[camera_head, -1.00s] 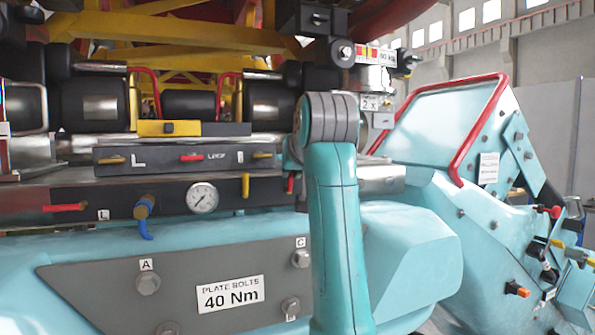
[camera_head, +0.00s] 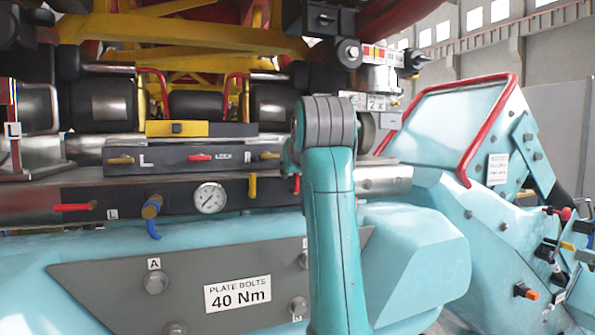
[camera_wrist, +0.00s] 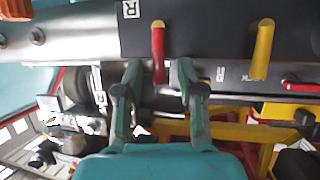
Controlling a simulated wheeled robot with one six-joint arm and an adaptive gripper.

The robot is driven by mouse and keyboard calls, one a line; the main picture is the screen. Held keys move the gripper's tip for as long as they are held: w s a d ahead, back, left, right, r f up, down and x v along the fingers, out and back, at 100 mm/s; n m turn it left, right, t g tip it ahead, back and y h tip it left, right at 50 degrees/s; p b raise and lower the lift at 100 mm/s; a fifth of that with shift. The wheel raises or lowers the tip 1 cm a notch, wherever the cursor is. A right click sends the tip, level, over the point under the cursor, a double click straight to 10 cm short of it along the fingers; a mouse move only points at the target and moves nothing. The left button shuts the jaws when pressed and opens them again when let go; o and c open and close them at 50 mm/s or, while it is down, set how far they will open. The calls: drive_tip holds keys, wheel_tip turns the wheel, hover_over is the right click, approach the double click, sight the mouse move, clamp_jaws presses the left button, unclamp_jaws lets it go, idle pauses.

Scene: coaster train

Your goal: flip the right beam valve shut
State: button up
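The right beam valve is a red handle (camera_wrist: 158,45) near an R label (camera_wrist: 130,9) on the dark beam in the wrist view. It stands crosswise to the beam. In the head view its red handle (camera_head: 296,184) shows just left of my arm. My gripper (camera_wrist: 158,74) is open, one finger on each side of the handle's end, with gaps showing on both sides. My arm hides the gripper in the head view. The left beam valve, a red handle (camera_head: 74,207), lies along the beam (camera_head: 128,196) by an L label.
A yellow handle (camera_wrist: 262,50) stands beside the red one; it also shows in the head view (camera_head: 252,186). A pressure gauge (camera_head: 210,198) and a blue-handled valve (camera_head: 152,215) are further left. A dark block (camera_head: 225,153) with small handles sits above the beam.

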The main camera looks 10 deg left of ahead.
drive_tip(key=shift+s+r, duration=0.1)
drive_tip(key=v, duration=1.1)
drive_tip(key=shift+s+d, duration=0.2)
drive_tip(key=shift+s, duration=0.1)
